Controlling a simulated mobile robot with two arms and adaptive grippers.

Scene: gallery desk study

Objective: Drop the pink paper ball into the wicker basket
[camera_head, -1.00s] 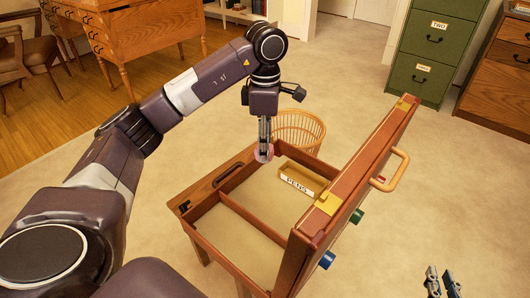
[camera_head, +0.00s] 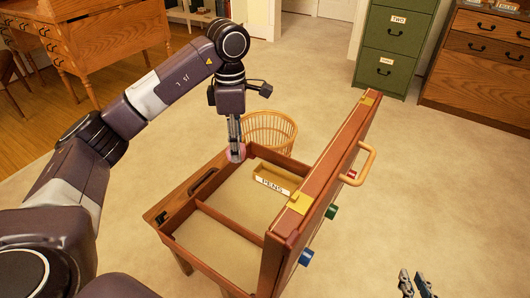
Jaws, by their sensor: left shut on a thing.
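My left gripper (camera_head: 236,150) is shut on the pink paper ball (camera_head: 237,154). It holds the ball over the far left corner of the open wooden desk box, and the fingers hide much of the ball. The wicker basket (camera_head: 285,135) stands on the floor behind the desk box, to the right of the ball in the picture. The desk box hides the basket's lower part. My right gripper (camera_head: 415,285) is at the bottom right edge, empty, with its two fingers apart.
The open desk box (camera_head: 190,203) has a raised lid (camera_head: 325,190) along its right side. A small PENS tray (camera_head: 280,178) lies inside. A green filing cabinet (camera_head: 392,50) and wooden drawers (camera_head: 475,75) stand at the back right. The carpet (camera_head: 430,170) on the right is clear.

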